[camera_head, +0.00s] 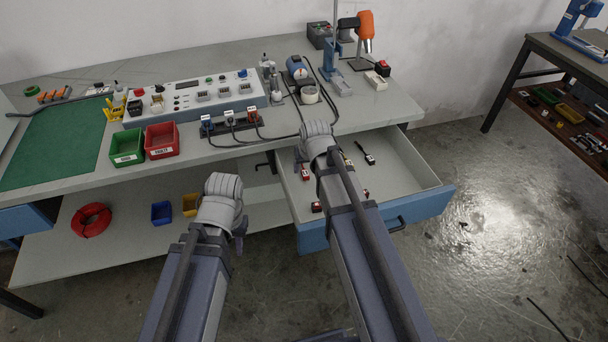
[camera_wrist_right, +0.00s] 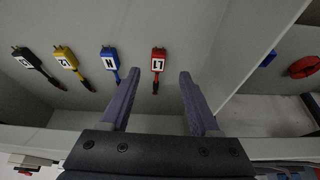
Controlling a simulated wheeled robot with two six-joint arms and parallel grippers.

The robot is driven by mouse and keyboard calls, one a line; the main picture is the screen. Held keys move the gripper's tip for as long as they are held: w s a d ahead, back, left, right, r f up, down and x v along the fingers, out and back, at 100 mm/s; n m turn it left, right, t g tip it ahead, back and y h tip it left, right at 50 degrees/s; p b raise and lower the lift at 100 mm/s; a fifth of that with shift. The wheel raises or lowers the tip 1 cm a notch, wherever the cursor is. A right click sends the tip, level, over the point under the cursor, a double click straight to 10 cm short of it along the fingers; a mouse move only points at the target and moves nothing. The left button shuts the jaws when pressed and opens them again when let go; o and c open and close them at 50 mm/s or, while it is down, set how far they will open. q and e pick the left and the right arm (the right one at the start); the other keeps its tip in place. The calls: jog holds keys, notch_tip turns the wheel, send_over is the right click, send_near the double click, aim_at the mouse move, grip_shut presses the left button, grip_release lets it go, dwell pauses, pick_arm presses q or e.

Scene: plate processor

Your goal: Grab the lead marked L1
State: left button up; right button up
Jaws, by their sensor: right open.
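In the right wrist view, the lead marked L1 (camera_wrist_right: 158,62) has a red plug with a white label and a dark, red-tipped end. It lies in the open drawer (camera_head: 405,168). My right gripper (camera_wrist_right: 159,76) is open, with one finger either side of the line to L1 and nothing visibly clamped.
Beside L1 lie a blue lead marked N (camera_wrist_right: 110,62), a yellow lead marked L2 (camera_wrist_right: 66,58) and a black lead (camera_wrist_right: 28,60). The drawer walls bound the space. The worktable (camera_head: 215,160) with red (camera_head: 162,140) and green bins (camera_head: 127,146) is to the left.

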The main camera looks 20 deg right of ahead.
aim_at(305, 172)
jog(key=shift+w+b+x, duration=0.15)
jog(key=shift+b+x, duration=1.05)
jog(key=shift+x, duration=0.1)
jog(key=shift+w+b+x, duration=0.15)
jog(key=shift+b+x, duration=1)
jog(key=shift+x, duration=0.2)
jog(key=shift+d+r, duration=0.15)
jog(key=shift+r, duration=0.1)
grip_shut()
